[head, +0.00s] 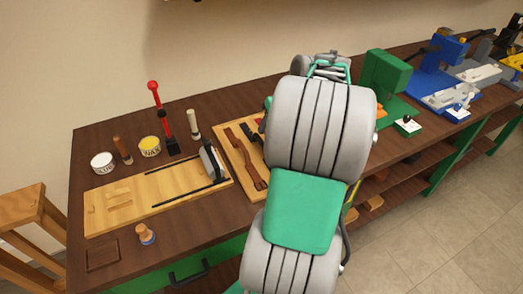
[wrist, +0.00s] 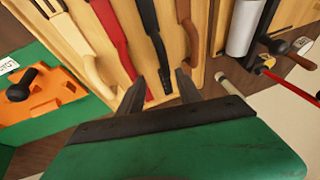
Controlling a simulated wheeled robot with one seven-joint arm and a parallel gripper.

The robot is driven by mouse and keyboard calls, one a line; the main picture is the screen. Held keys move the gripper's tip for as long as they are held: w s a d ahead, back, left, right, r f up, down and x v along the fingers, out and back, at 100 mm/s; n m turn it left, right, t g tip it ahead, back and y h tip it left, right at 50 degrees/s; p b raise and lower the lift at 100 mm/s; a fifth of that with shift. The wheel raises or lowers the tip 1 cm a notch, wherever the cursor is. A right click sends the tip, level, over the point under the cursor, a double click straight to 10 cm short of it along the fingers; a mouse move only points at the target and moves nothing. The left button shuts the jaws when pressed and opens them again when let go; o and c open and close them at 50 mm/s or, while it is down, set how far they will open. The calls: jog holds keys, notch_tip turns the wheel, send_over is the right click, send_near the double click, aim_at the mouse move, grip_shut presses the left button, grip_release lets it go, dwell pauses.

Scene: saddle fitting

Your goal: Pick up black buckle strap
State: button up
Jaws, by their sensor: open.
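A black strap (wrist: 152,36) lies lengthwise on a light wooden board (wrist: 205,45) in the wrist view, between a red strap (wrist: 110,32) and a brown strap (wrist: 186,48). My gripper (wrist: 161,80) is open above the board, its fingers on either side of the black strap's near end. Nothing is held; whether the fingers touch the board I cannot tell. Any buckle on this strap is not clear. In the head view my arm hides my gripper and most of the board (head: 222,130); a brown strap (head: 246,157) shows at its left.
A cream-handled piece (wrist: 93,72) and another black-ended piece (wrist: 48,8) lie left on the board. An orange block with a black knob (wrist: 38,92) stands further left. A white cylinder (wrist: 243,28) is at the right. A yellow wooden fixture (head: 120,205) lies left on the bench.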

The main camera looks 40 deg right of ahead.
aim_at(261, 140)
jog(key=x, duration=0.4)
jog(key=a+x, duration=0.1)
jog(key=x, duration=0.2)
jog(key=shift+p, duration=0.35)
grip_shut()
